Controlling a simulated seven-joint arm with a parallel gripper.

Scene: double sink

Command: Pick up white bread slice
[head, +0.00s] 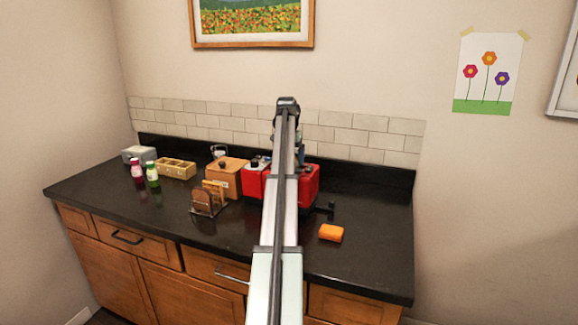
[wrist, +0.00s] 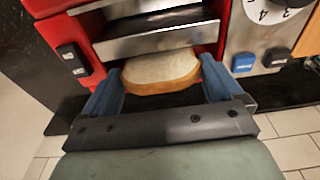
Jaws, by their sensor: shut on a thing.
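The white bread slice (wrist: 160,74) shows in the wrist view, with a pale face and a brown crust. It sits between the two blue fingers of my gripper (wrist: 160,82), which is shut on it. The slice is right beside the metal slots of the red toaster (wrist: 92,20); I cannot tell whether part of it is still inside a slot. In the head view the toaster (head: 307,186) stands on the counter, partly covered by my arm. My gripper's fingers and the slice are hidden there behind the arm.
On the black counter (head: 370,262), a rack with brown slices (head: 208,200) and a wooden box (head: 227,178) stand left of the toaster. Two bottles (head: 152,174) and a divided tray (head: 176,168) are farther left.

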